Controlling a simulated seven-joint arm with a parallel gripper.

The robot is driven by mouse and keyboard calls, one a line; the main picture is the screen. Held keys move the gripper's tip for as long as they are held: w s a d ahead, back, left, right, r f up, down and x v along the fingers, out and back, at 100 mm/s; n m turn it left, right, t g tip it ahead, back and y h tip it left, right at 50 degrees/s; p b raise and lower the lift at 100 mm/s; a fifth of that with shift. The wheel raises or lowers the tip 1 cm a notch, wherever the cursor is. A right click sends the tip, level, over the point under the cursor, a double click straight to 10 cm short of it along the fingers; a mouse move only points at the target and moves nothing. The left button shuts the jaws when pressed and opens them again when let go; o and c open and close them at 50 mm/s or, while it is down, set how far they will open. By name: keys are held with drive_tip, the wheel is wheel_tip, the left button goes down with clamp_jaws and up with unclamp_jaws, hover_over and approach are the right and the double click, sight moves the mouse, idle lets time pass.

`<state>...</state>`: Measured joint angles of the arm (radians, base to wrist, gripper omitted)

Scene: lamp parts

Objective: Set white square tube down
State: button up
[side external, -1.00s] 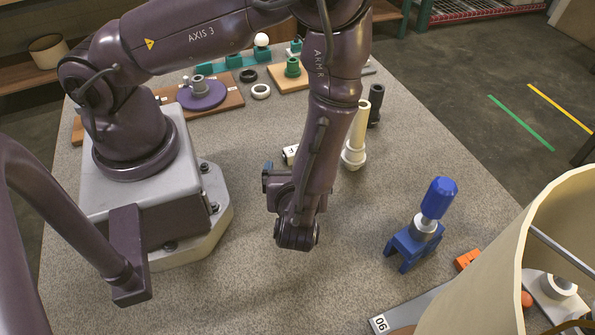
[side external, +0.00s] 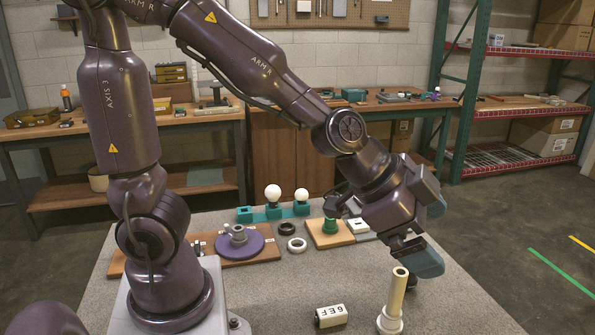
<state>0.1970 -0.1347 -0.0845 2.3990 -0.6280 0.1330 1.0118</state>
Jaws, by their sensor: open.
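A short white block with dark lettering (side external: 331,316), seemingly the white square tube, lies on its side on the grey table near the bottom of the view. Whether it is hollow is hard to tell. My gripper (side external: 432,236) is open and appears empty. It is in the air at the right, above table height and apart from the white block. A cream tube on a round white base (side external: 394,305) stands upright to the right of the block.
Behind are a purple disc with a grey fitting (side external: 240,244), black (side external: 286,229) and white rings (side external: 297,245), a wooden board with a green part (side external: 330,230), and a teal holder with white bulbs (side external: 272,212). The table between block and rings is clear.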

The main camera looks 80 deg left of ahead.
drive_tip(key=s+a+r+n+g+y, duration=0.2)
drive_tip(key=s+a+r+n, duration=0.3)
drive_tip(key=s+a+n, duration=0.3)
drive_tip(key=s+a+y, duration=0.1)
drive_tip(key=s+a, duration=0.2)
drive_tip(key=s, duration=0.3)
drive_tip(key=shift+r+g, duration=0.2)
drive_tip(key=shift+g, duration=0.1)
